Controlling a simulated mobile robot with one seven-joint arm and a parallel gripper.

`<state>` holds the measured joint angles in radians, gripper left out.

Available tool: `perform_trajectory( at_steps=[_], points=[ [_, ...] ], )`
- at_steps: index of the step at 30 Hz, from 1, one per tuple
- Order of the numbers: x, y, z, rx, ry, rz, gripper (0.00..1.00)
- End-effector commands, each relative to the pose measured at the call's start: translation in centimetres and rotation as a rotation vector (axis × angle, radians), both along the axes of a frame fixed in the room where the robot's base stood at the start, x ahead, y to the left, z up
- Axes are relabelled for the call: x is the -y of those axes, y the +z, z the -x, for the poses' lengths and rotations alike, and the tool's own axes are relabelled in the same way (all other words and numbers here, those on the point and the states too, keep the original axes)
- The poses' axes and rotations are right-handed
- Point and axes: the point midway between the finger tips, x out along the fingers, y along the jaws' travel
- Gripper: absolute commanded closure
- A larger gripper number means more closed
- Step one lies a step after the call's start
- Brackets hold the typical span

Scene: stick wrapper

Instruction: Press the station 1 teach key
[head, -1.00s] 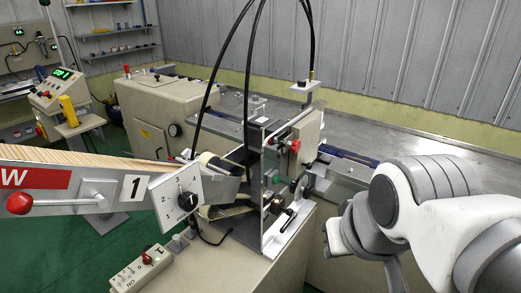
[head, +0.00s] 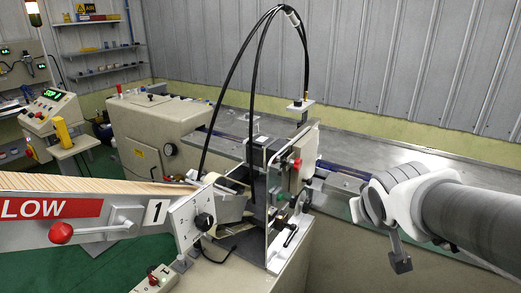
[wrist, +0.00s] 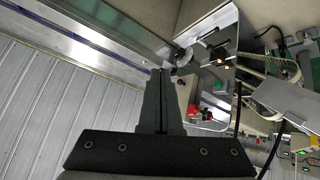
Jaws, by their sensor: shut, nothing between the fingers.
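The station 1 sign (head: 156,212) is on the grey machine at left, beside a white panel (head: 183,222) with a black rotary knob. A small beige key box (head: 155,281) with a red button is cut off by the bottom edge of the head view. I cannot tell which part is the teach key. My gripper (wrist: 160,73) is shut and empty in the wrist view, its fingertips apart from the machine.
A red knob (head: 297,164) is on the beige block behind. The conveyor rail (wrist: 100,42) shows in the wrist view.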

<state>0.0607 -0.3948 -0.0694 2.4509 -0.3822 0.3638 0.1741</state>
Motion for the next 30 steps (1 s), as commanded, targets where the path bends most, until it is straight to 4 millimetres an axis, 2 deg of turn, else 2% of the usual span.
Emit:
perform_trajectory(
  at_steps=[7, 15, 22, 30],
  points=[
    [1.8, -0.5, -5.4, 0.084, 0.073, 0.052, 1.0],
    [1.7, -2.6, -9.9, 0.151, 0.211, 0.04, 1.0],
    [0.3, -5.4, -12.0, 0.18, 0.357, -0.036, 1.0],
    [-2.0, -8.5, -12.2, 0.186, 0.498, -0.166, 1.0]
  ],
)
